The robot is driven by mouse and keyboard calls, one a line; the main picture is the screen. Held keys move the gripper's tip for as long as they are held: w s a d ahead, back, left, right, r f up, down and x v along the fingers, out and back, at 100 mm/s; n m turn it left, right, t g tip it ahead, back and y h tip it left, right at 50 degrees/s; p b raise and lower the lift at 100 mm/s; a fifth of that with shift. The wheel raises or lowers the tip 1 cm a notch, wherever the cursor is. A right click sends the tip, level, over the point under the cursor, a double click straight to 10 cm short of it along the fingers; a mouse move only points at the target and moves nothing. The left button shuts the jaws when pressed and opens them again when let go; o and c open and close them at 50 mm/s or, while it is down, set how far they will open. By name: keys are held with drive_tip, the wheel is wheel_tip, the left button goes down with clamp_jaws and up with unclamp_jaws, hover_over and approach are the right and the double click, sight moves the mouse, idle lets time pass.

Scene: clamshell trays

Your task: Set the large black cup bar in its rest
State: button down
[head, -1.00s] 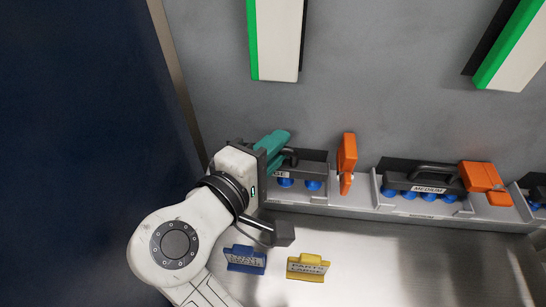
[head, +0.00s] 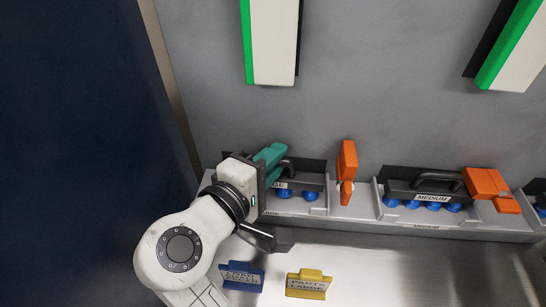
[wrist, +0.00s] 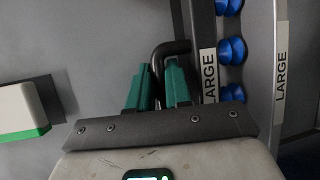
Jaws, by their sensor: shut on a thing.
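The large black cup bar (head: 308,187) with blue suction cups (head: 310,196) is in the left bay of the shelf, partly hidden behind my gripper in the head view. In the wrist view its dark bar (wrist: 204,40) carries a white "LARGE" label and several blue cups (wrist: 233,50). My gripper (head: 281,164) has teal fingers. In the wrist view its fingers (wrist: 160,90) are on either side of the bar's black handle (wrist: 168,50), shut on it. A second "LARGE" label (wrist: 281,76) is on the rest's front edge. Whether the bar is fully seated is hard to tell.
An orange clamp-like piece (head: 347,165) stands right of this bay. The medium cup bar (head: 425,190) sits in a neighbouring bay, beside another orange piece (head: 490,185). A white-and-green panel (head: 270,40) hangs above.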

drive_tip(key=c, duration=1)
unclamp_jaws()
drive_tip(key=shift+s, duration=0.1)
